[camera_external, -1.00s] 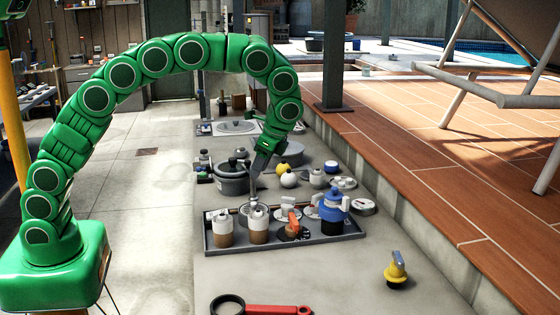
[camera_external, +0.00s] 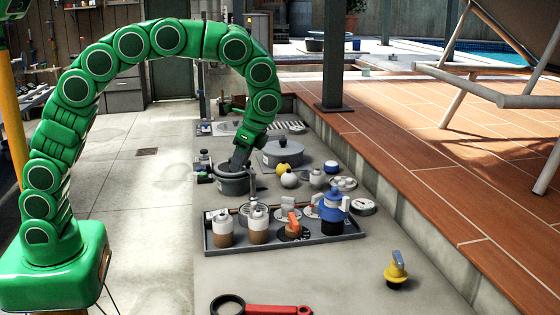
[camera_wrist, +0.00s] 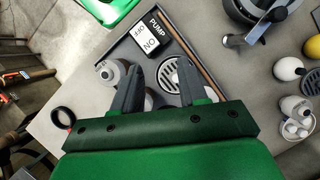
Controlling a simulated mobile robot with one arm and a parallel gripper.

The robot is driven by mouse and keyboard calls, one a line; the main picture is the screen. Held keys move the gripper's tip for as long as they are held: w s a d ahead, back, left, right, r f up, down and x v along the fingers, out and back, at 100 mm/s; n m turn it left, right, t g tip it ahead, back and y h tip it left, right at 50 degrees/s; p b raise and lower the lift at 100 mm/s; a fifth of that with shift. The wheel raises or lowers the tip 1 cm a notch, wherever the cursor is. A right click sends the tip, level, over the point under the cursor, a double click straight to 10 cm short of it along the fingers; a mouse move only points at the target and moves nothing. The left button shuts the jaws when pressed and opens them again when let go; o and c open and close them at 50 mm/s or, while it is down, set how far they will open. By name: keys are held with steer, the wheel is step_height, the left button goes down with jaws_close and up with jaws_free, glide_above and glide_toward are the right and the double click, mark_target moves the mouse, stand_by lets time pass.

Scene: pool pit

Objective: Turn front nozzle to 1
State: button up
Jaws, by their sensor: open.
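In the external view, a dark shallow tray (camera_external: 350,236) on the concrete ledge holds two white-and-brown bottle-like fittings (camera_external: 223,232), an orange lever (camera_external: 292,220) on a dark dial, pale levers behind it, and a blue-topped black fitting (camera_external: 333,212). I cannot tell which is the front nozzle, and no number is readable. My gripper (camera_external: 236,168) is behind the tray, apart from the levers, and appears in front of a dark pot. In the wrist view, my gripper (camera_wrist: 158,85) is open and empty. Its fingers frame a round grate (camera_wrist: 168,72), with a white-capped fitting (camera_wrist: 107,72) beside the left finger.
The wrist view shows a "PUMP" label and a white lettered block (camera_wrist: 147,37) in the tray. A dark pot (camera_external: 232,187), white ball (camera_external: 288,180) and yellow ball (camera_external: 283,168) stand behind the tray. A yellow fitting (camera_external: 396,270) and red-handled tool (camera_external: 275,310) lie in front.

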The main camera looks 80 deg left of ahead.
steer(key=shift+w, duration=0.15)
steer(key=t+h, duration=0.2)
steer(key=t, duration=0.2)
glide_above(288, 198)
steer(key=shift+n, duration=0.3)
step_height(288, 198, down, 5)
steer(key=shift+a+r, duration=0.1)
steer(key=shift+a, duration=0.05)
steer(key=shift+f, duration=3.95)
jaws_close()
